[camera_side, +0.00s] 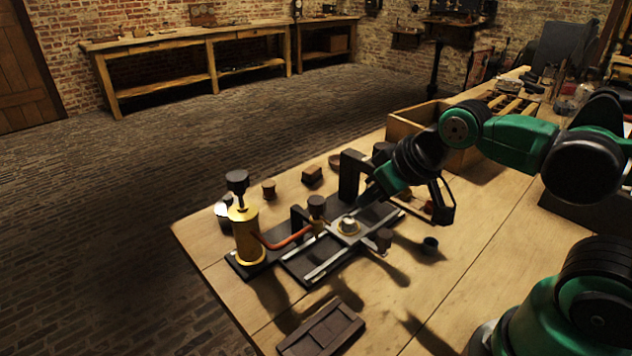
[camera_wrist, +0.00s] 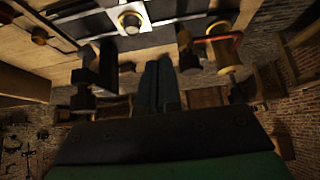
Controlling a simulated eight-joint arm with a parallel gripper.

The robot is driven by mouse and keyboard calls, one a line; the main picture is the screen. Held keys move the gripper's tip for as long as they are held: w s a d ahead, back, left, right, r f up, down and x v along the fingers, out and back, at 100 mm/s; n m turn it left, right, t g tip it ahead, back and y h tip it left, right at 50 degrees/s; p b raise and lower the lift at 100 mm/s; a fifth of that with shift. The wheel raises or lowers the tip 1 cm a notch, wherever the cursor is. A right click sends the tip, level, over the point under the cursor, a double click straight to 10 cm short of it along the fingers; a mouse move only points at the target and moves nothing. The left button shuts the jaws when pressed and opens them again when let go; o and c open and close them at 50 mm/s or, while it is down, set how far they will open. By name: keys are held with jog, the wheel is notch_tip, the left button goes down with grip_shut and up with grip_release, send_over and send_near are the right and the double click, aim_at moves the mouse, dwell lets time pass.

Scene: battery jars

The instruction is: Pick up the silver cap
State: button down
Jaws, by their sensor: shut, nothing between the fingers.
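The silver cap (camera_side: 348,225) sits on a pale square plate in the middle of the dark rail fixture (camera_side: 298,270). It also shows near the top of the wrist view, as a round silver piece (camera_wrist: 131,20) with a brassy rim. My gripper (camera_side: 366,199) is above and behind the cap, towards the back right of it in the side view, and apart from it. In the wrist view its two fingers (camera_wrist: 158,72) lie side by side, shut and empty. The cap is beyond the fingertips.
A brass cylinder with a black top (camera_side: 246,235) stands at the fixture's left end, with an orange-red tube (camera_side: 288,238). A dark upright block (camera_side: 350,176) stands close to my gripper. A wooden crate (camera_side: 402,126) is behind. A dark panel (camera_side: 322,331) lies in front.

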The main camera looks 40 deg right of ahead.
dwell(0.4)
jog(key=shift+c, duration=2.3)
grip_release()
jog(key=n+g, duration=0.7)
jog(key=n, duration=0.1)
send_over(348, 224)
jog(key=f, duration=0.4)
jog(key=shift+w+d+f, duration=0.2)
jog(key=shift+w+d, duration=0.1)
jog(key=shift+d, duration=0.1)
jog(key=shift+w+d+f+n, duration=0.1)
jog(key=shift+d+f+n, duration=0.05)
jog(key=shift+f+n, duration=0.35)
jog(key=shift+f, duration=2.65)
